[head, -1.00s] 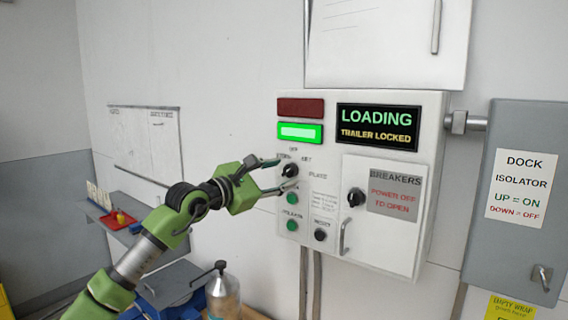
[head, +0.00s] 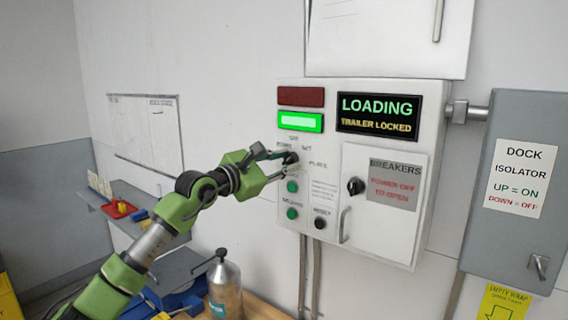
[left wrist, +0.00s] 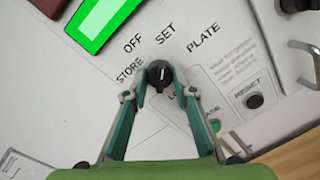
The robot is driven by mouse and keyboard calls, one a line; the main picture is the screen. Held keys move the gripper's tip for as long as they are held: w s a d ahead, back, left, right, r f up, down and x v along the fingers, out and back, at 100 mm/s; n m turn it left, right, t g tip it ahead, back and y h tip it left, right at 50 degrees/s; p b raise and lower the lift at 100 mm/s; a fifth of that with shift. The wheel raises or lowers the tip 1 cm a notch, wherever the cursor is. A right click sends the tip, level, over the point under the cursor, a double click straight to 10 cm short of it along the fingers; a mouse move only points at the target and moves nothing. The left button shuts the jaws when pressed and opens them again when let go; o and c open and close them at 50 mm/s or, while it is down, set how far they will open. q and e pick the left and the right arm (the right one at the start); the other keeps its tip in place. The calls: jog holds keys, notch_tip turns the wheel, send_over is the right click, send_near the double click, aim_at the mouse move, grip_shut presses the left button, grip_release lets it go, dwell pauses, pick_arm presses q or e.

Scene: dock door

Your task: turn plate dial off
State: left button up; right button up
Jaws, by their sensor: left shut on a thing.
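The plate dial (head: 291,158) is a small black round knob on the left part of the white control panel (head: 331,94). In the left wrist view the dial (left wrist: 159,72) has a short white mark that points up, roughly toward SET. The labels STORE, OFF, SET and PLATE stand around it. My left gripper (head: 284,160) is at the panel, and its fingertips (left wrist: 160,88) are closed on both sides of the dial. The fingers partly hide the dial in the head view. My right gripper is not in view.
Green buttons (head: 292,187) and a black RESET button (head: 320,222) sit below the dial. The breaker door (head: 385,230) with its black knob (head: 356,187) is to the right. A lit green lamp (head: 300,122) and a LOADING display (head: 378,116) are above. A bottle (head: 224,290) stands below my arm.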

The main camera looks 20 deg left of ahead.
pick_arm(q)
jog(key=shift+f+n+b, duration=0.15)
jog(key=shift+n+b, duration=0.6)
jog(key=shift+n, duration=0.05)
jog(key=shift+n+b, duration=0.95)
jog(key=shift+n, duration=0.25)
jog(key=n+b, duration=0.1)
jog(key=n, duration=0.2)
jog(key=shift+t, duration=0.3)
jog(key=shift+d+n+b, duration=0.1)
jog(key=shift+n+b, duration=0.5)
jog(key=shift+n, duration=0.8)
jog(key=o, duration=1.1)
